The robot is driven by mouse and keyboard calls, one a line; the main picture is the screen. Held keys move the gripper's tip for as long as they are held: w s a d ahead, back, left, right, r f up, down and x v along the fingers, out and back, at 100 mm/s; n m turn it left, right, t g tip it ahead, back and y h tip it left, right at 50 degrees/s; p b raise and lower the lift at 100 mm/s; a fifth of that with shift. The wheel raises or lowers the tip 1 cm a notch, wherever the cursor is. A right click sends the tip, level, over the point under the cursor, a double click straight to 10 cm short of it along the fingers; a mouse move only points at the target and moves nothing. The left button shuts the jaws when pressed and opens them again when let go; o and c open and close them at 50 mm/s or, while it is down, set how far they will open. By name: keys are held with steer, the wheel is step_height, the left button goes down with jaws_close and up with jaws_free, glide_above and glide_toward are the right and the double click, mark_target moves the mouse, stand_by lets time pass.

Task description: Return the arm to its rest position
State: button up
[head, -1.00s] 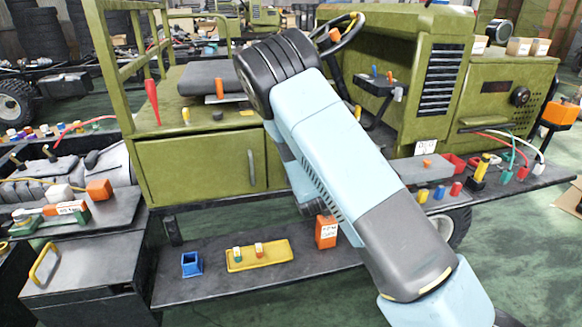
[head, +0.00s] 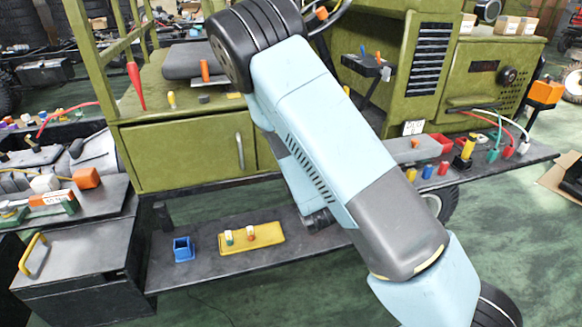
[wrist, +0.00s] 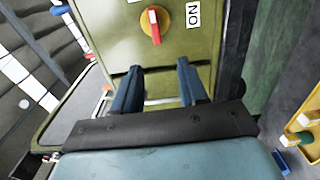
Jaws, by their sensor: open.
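My arm (head: 330,140) crosses the middle of the head view, bent at a dark ribbed joint near the top. My gripper is hidden behind the arm there. In the wrist view my gripper (wrist: 160,72) shows two dark blue fingers, spread apart with nothing between them. Beyond the fingers is an olive panel (wrist: 172,68) carrying a red-handled rotary switch (wrist: 154,26) on a yellow disc. I cannot tell how far the fingers are from the panel.
The olive vehicle cabinet (head: 190,155) stands behind the arm. On the low dark shelf are a blue holder (head: 183,249) and a yellow tray (head: 268,244) with small pieces. A side shelf (head: 475,168) at right holds several coloured parts.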

steer(key=s+d+r+m+g+h, duration=0.35)
steer(key=d+r+m+g, duration=0.35)
steer(key=d+r+m, duration=0.8)
steer(key=s+d+r+m+g, duration=0.1)
steer(key=s+r, duration=0.3)
steer(key=s, duration=0.5)
steer(key=s+d+r+m+g+h, duration=0.1)
steer(key=s+d+r+m+g, duration=0.1)
steer(key=s, duration=0.7)
steer(key=s+d+r+m+g, duration=0.1)
steer(key=s+d+r+m, duration=0.2)
steer(key=s+r, duration=0.4)
steer(key=s, duration=0.3)
steer(key=shift+d+g, duration=0.35)
steer(key=shift+g, duration=0.05)
steer(key=shift+h, duration=0.25)
